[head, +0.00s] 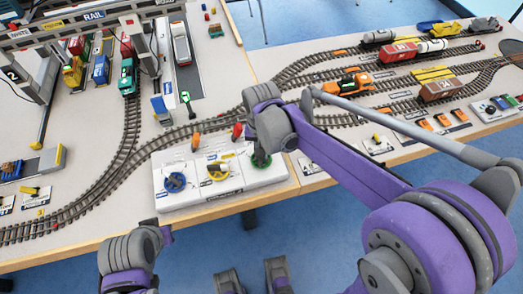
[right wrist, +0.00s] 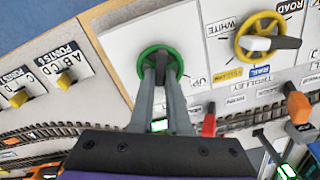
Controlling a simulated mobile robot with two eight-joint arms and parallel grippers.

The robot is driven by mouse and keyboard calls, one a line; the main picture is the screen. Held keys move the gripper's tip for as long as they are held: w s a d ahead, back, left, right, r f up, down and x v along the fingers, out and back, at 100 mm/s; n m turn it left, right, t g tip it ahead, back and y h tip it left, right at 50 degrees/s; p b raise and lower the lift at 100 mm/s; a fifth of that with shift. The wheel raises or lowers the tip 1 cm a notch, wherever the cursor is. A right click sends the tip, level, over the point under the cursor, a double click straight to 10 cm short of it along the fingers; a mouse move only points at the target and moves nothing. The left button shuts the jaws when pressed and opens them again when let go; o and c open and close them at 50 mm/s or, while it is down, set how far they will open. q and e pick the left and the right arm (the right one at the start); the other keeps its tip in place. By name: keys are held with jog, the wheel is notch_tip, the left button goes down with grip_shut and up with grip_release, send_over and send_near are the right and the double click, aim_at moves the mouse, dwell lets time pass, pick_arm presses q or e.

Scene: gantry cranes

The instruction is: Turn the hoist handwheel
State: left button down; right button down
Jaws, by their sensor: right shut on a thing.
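The green handwheel (right wrist: 146,53) is on the white control panel (head: 202,199), at the panel's right end in the head view. My right gripper (right wrist: 161,70) reaches down to this wheel. Its two grey fingers are close together, shut on the wheel at its near side, and cover part of the rim and hub. A yellow handwheel (head: 217,171) and a blue handwheel (head: 175,182) sit beside it to the left. "UP" is printed near the green wheel; I cannot read its full label. Part of my left arm shows at the lower left, without its gripper.
A red lever (right wrist: 209,124) and an orange lever (right wrist: 298,107) stand behind the wheels. Curved track (head: 125,150) runs behind the panel. An orange locomotive (head: 349,83) and a red wagon (head: 397,52) stand at the right. Gantry legs (head: 141,45) rise at the left.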

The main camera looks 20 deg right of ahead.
jog(key=n, duration=0.4)
jog(key=shift+n, duration=0.4)
dwell(0.4)
jog(key=c, duration=0.9)
grip_release()
notch_tip(320, 180, up, 11)
jog(key=shift+f+p, duration=0.1)
jog(key=shift+p, duration=0.55)
